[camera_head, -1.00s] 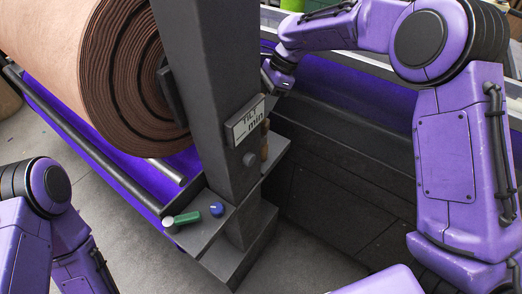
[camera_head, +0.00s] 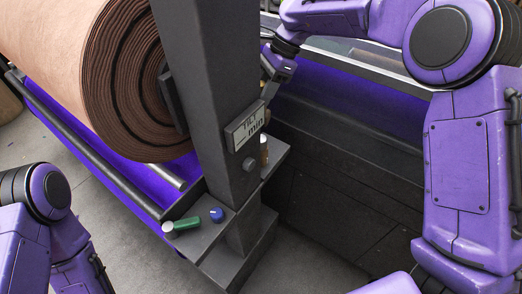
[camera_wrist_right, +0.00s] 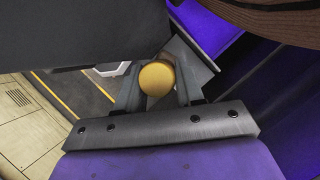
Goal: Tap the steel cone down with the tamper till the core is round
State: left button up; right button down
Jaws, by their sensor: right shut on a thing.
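The brown felt roll (camera_head: 125,85) shows its layered end at upper left in the head view. A dark grey block (camera_head: 174,103) sits at its centre, partly behind the post; I cannot make out the steel cone or the core's shape. My right gripper (camera_head: 268,92) is beside the post's far side, its tips partly hidden. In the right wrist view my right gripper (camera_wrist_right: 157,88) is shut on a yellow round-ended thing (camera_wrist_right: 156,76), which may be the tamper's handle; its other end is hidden. My left arm shows at lower left, its gripper outside the view.
The dark post (camera_head: 205,90) with a "TILT min" sign (camera_head: 246,125) stands between my right gripper and the roll. Its ledge bears a green-handled tool (camera_head: 184,224), a blue knob (camera_head: 217,214) and a small brown and white cylinder (camera_head: 264,152).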

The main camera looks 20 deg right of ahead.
jog(key=shift+r, duration=0.1)
notch_tip(320, 180, up, 5)
jog(key=shift+f, duration=0.1)
